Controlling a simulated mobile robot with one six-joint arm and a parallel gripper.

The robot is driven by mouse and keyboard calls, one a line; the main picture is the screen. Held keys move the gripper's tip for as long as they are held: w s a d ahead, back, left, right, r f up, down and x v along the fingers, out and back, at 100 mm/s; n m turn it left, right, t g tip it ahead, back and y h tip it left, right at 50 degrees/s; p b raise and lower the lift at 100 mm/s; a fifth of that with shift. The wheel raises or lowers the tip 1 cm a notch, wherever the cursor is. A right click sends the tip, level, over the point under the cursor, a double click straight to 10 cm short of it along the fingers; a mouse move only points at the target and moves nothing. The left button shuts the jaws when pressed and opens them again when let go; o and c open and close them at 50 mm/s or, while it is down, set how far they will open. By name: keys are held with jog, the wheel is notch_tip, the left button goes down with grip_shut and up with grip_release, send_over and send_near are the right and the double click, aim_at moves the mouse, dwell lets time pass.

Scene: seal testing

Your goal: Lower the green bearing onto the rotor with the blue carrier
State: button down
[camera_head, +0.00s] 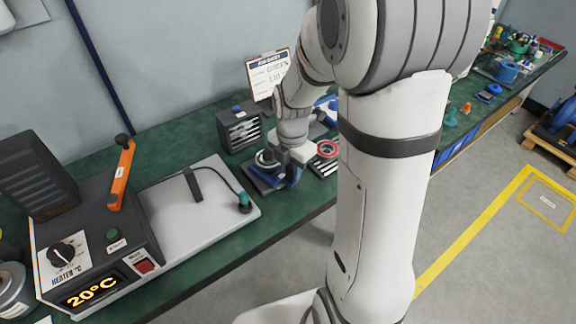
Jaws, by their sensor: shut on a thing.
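The rotor cannot be told apart clearly in the fixture, and contact or a gap there cannot be judged. A red-rimmed ring (327,148) lies just right of my gripper.
A heater (85,255) reading 20°C stands front left, with an orange-handled lever (122,173) and a pale plate (190,215). A dark slotted rack (240,128) and a job card (268,74) stand behind the fixture. My arm blocks the bench's middle.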

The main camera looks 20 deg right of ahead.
jog(key=shift+s+d, duration=0.7)
jog(key=shift+s, duration=0.5)
jog(key=shift+s+d, duration=0.7)
jog(key=shift+s, duration=0.55)
jog(key=shift+s+d, duration=0.7)
jog(key=shift+s, duration=0.5)
jog(key=shift+r, duration=0.1)
notch_tip(320, 180, up, 9)
jog(key=p, duration=0.7)
